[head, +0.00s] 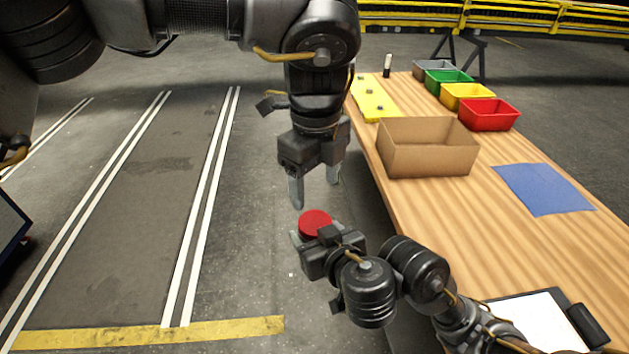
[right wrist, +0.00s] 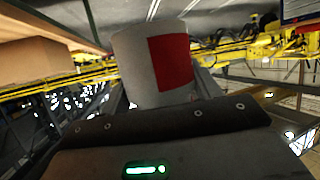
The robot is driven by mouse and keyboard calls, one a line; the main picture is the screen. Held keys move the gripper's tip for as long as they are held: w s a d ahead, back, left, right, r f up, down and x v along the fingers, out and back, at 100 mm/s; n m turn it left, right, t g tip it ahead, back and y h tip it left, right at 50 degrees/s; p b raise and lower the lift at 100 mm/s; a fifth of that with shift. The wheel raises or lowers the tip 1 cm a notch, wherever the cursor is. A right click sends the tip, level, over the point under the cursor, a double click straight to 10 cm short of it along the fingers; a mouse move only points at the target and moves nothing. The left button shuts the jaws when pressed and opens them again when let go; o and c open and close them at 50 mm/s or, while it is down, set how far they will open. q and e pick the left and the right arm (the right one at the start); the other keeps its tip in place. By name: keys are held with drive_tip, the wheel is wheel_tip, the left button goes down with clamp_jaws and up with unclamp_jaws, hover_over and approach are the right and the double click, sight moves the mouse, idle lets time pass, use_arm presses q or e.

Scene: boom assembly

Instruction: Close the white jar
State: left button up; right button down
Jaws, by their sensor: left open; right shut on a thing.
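The white jar (right wrist: 135,60), with a red patch on its side, is between the fingers of my right gripper (head: 316,240) in the right wrist view. My right gripper is shut on it, off the table's left side. A round red lid (head: 314,221) shows from above at the jar's place in the head view; the jar's body is hidden there. I cannot tell how tightly the lid sits. My left gripper (head: 315,193) is open and empty, pointing down just above the red lid and apart from it.
The wooden table (head: 450,220) on the right carries a cardboard box (head: 427,147), a blue mat (head: 543,189), a yellow board (head: 374,100), a clipboard (head: 530,320) and several coloured bins (head: 488,114). The floor left of the grippers is clear.

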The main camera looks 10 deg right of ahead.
sight(315, 221)
use_arm(q)
drive_tip(key=shift+n, duration=0.4)
drive_tip(key=shift+f, duration=4.05)
drive_tip(key=shift+c, duration=0.2)
drive_tip(key=c, duration=0.8)
drive_tip(key=m, duration=1.3)
